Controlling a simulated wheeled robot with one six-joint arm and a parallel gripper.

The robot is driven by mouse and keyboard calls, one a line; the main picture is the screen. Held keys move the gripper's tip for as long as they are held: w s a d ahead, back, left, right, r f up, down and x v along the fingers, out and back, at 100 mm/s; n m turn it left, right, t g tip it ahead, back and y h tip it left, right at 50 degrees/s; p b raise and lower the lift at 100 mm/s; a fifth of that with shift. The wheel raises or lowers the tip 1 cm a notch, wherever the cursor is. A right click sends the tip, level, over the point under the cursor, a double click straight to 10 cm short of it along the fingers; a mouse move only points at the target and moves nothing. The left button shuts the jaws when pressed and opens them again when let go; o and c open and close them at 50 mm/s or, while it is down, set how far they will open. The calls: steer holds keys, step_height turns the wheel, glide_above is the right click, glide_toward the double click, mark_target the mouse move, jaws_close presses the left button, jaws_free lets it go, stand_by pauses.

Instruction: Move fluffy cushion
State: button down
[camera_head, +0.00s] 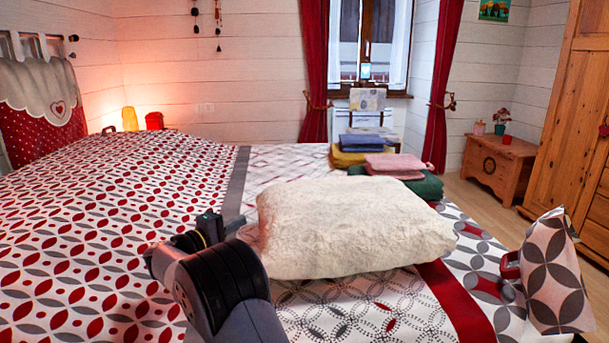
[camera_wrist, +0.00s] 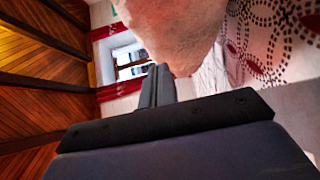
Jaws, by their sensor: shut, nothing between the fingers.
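The fluffy cushion (camera_head: 350,228) is cream white and lies flat on the bed, right of the middle in the head view. My gripper (camera_head: 222,226) is at its left end, just above the bedspread. In the wrist view the cushion (camera_wrist: 175,30) fills the top middle, beyond my gripper's fingers (camera_wrist: 157,85). The fingers are together with nothing between them. I cannot tell whether they touch the cushion. My arm hides part of the bed in front of the cushion's left end.
The bed (camera_head: 100,230) has a red, grey and white patterned cover. Folded towels (camera_head: 362,142) lie in stacks behind the cushion. A patterned pillow (camera_head: 550,275) stands at the right front. A wooden chest (camera_head: 497,165) and wardrobe (camera_head: 570,110) stand at the right. The bed left of my gripper is clear.

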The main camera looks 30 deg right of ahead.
step_height(320, 180, up, 14)
steer(key=p, duration=0.6)
glide_above(317, 199)
steer(key=shift+s+d+f, duration=0.1)
steer(key=shift+f, duration=0.5)
steer(key=w+a+b, duration=0.1)
steer(key=w+a, duration=0.3)
steer(key=a, duration=0.5)
steer(key=w+a+b, duration=0.1)
steer(key=w+a, duration=0.3)
steer(key=a, duration=0.5)
steer(key=shift+w+a+f+b, duration=0.1)
steer(key=shift+a+f+b, duration=0.2)
steer(key=shift+f, duration=0.6)
steer(key=shift+s+a+f+b, duration=0.15)
steer(key=shift+f+b, duration=0.15)
steer(key=shift+f, duration=0.6)
steer(key=shift+w+a+f+b, duration=0.15)
steer(key=shift+a+f+b, duration=0.15)
steer(key=shift+f, duration=0.6)
steer(key=shift+r, duration=0.1)
